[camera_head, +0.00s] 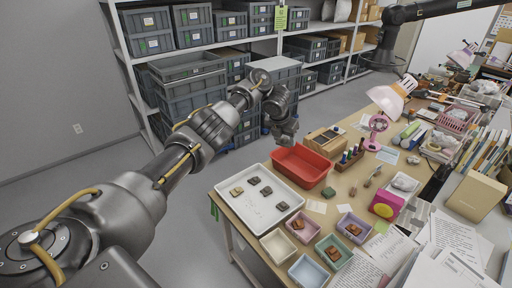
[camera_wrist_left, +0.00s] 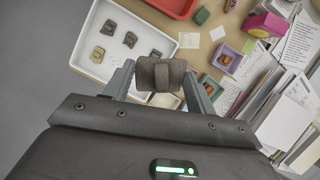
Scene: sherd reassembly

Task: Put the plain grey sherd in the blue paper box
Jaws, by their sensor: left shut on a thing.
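The held sherd cannot be made out in the head view. The light blue paper box (camera_head: 308,271) stands at the table's front edge, at the bottom of the head view, well away from the gripper. Its inside looks empty. I cannot make it out in the left wrist view. My right gripper is not in view.
The white tray (camera_head: 246,220) holds several sherds. A red bin (camera_head: 299,167) stands behind it. Cream (camera_head: 278,246), pink (camera_head: 302,227), green (camera_head: 333,252) and purple (camera_head: 355,227) boxes stand near the blue one; the latter three hold brown sherds. Papers lie to the right.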

